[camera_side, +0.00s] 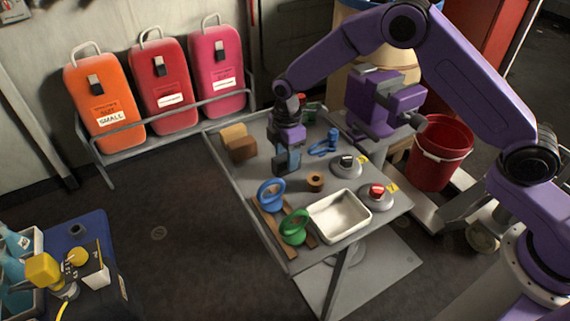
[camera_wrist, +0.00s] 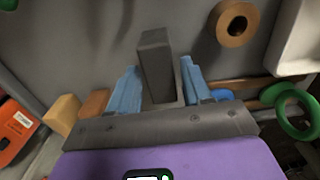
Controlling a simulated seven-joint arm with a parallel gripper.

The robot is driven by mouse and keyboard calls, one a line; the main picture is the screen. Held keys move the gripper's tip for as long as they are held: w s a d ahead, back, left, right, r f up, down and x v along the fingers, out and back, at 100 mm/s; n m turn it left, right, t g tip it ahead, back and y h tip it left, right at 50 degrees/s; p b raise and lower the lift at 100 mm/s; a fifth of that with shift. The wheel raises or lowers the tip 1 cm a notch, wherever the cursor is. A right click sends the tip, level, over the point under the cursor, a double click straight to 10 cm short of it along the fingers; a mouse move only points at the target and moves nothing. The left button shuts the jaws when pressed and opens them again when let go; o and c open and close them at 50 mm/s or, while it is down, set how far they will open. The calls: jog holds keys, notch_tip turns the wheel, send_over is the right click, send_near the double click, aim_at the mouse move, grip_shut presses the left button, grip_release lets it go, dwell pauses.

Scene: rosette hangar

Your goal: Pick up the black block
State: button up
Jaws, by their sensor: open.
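The black block (camera_wrist: 156,62) shows as a dark grey upright block in the wrist view. It stands between the two blue fingers of my gripper (camera_wrist: 159,70), with a visible gap on each side. In the side view my gripper (camera_side: 287,160) points down, low over the grey table (camera_side: 230,170). The block there is mostly hidden by the fingers, and I cannot make out its outline. The gripper is open and holds nothing.
Two wooden blocks (camera_side: 242,148) lie left of the gripper. A brown roll (camera_side: 315,182), a white tray (camera_side: 326,222), a blue ring tool (camera_side: 271,195) and a green one (camera_side: 294,228) sit nearer the front. A red button (camera_side: 377,191) is at right.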

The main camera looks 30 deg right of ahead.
grip_shut()
jog(key=shift+r, duration=2.3)
jog(key=shift+r, duration=0.1)
jog(key=shift+r, duration=1.85)
